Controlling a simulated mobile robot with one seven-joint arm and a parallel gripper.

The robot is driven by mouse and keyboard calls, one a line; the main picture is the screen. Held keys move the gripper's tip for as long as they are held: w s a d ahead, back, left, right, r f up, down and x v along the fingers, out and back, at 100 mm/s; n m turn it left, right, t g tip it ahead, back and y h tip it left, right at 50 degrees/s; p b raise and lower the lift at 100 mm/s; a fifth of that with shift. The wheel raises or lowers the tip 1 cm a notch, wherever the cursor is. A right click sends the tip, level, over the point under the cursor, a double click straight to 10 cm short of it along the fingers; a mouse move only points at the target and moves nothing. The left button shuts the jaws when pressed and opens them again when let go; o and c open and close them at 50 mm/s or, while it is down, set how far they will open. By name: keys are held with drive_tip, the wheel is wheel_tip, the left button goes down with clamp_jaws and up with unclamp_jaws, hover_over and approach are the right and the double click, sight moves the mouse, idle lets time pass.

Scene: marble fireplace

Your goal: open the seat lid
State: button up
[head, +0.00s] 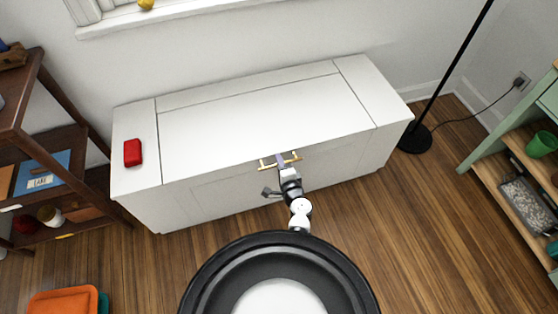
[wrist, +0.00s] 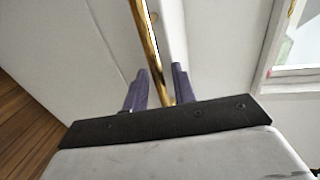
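The white bench seat (head: 150,205) stands against the wall in the head view. Its seat lid (head: 260,115) is the long panel in the top, and it lies flat and closed. A gold bar handle (head: 295,156) is at the lid's front edge; it also shows in the wrist view (wrist: 146,32). My gripper (head: 281,160) is at the middle of this handle. In the wrist view, the two dark fingers of my gripper (wrist: 160,78) stand either side of the gold bar, with gaps visible beside it. The fingers are open around the handle.
A red object (head: 132,152) lies on the bench top's left end, beside the lid. A windowsill (head: 165,14) is above the bench. A dark shelf (head: 45,150) stands left, a floor lamp (head: 415,137) and green shelf (head: 495,150) right.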

clamp_jaws()
drive_tip(key=shift+r, duration=0.1)
